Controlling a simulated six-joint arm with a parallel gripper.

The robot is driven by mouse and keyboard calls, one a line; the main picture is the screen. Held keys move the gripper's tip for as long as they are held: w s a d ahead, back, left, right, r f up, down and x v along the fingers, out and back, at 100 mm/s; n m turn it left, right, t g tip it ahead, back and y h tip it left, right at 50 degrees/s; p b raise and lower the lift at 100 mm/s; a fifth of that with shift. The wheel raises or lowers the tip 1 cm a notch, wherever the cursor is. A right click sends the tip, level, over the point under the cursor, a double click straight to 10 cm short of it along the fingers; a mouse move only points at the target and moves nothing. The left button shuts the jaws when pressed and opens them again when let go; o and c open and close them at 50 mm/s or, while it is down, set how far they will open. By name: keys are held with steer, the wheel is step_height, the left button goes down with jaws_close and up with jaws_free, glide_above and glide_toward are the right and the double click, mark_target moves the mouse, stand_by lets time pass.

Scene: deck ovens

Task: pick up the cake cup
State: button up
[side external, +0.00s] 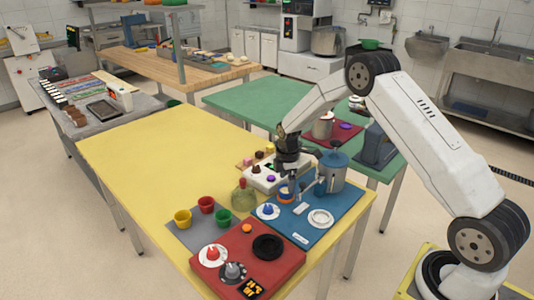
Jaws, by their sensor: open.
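No single thing stands out clearly as the cake cup at this size. A yellow cup (183,218), a red cup (206,204) and a green cup (223,216) stand upright on a grey mat (193,237) on the yellow table. A small orange-and-blue item (285,194), possibly a cup, sits at the blue mat's far edge. My gripper (292,180) is open and points down above the far right part of the table, near that item and a white tray with small dark and purple pieces. It is to the right of the three cups. Its fingertips are small and partly unclear.
A blue-grey pitcher (332,172) stands close to the right of my gripper. A glass flask (244,197) stands to its left. A red board (250,262) with knobs and a black ring lies at the front. The table's left half is clear.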

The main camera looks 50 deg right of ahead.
mark_target(286, 189)
steer(key=shift+d+f, duration=0.1)
steer(key=shift+f, duration=2.1)
steer(key=shift+c, duration=0.2)
steer(key=c, duration=1.1)
steer(key=shift+r, duration=0.15)
steer(key=shift+r, duration=4.9)
steer(key=s+a+n, duration=0.1)
steer(key=s+a, duration=0.2)
steer(key=a, duration=0.4)
steer(key=s+a+n, duration=0.2)
steer(key=s+a, duration=0.2)
steer(key=a, duration=0.3)
steer(key=s+a+n, duration=0.1)
steer(key=s+a, duration=0.3)
steer(key=a, duration=0.3)
steer(key=shift+s+n, duration=0.25)
steer(key=shift+n, duration=0.05)
